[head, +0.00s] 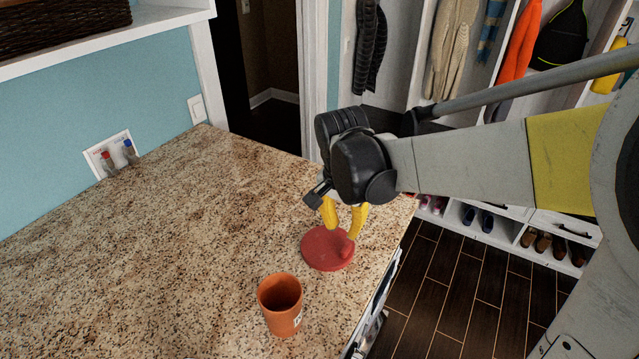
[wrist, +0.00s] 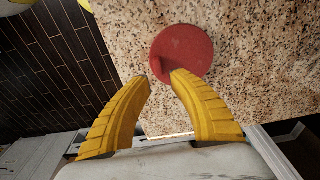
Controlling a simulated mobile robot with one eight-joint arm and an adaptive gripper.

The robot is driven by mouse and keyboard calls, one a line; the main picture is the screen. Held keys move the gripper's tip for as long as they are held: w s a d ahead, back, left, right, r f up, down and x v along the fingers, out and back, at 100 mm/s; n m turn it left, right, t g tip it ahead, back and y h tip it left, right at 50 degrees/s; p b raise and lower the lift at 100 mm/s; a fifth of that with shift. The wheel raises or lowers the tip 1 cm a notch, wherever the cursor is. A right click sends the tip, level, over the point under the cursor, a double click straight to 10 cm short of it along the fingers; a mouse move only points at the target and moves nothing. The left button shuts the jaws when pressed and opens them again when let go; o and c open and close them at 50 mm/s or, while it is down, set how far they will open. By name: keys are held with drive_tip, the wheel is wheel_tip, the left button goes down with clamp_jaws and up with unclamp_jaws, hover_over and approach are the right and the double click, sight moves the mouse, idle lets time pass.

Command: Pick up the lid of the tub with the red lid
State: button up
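The red lid (head: 318,252) is a flat round disc with a raised red knob (head: 347,247), low over the granite counter near its right edge. I cannot tell whether a tub is under it. My gripper (head: 341,234) is above the lid, pointing down, with its yellow fingers apart and nothing visibly held. In the wrist view the red lid (wrist: 190,47) lies just beyond the gripper (wrist: 160,79). The left fingertip is just off the rim. I cannot tell whether either finger touches.
An open terracotta-coloured pot (head: 282,310) with a small label stands upright in front of the lid. The granite counter (head: 150,240) is clear to the left. Its right edge drops to a dark tiled floor (head: 455,290). Shoe cubbies stand beyond.

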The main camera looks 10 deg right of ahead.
sight(346, 248)
wheel_tip(346, 248, down, 4)
drive_tip(key=shift+d+b, duration=0.15)
drive_tip(key=shift+b, duration=0.15)
drive_tip(key=f, duration=0.3)
drive_tip(key=w+d+f+b, duration=0.1)
drive_tip(key=f, duration=0.1)
drive_tip(key=shift+d+f, duration=0.1)
drive_tip(key=shift+f, duration=0.1)
drive_tip(key=shift+s, duration=0.1)
clamp_jaws()
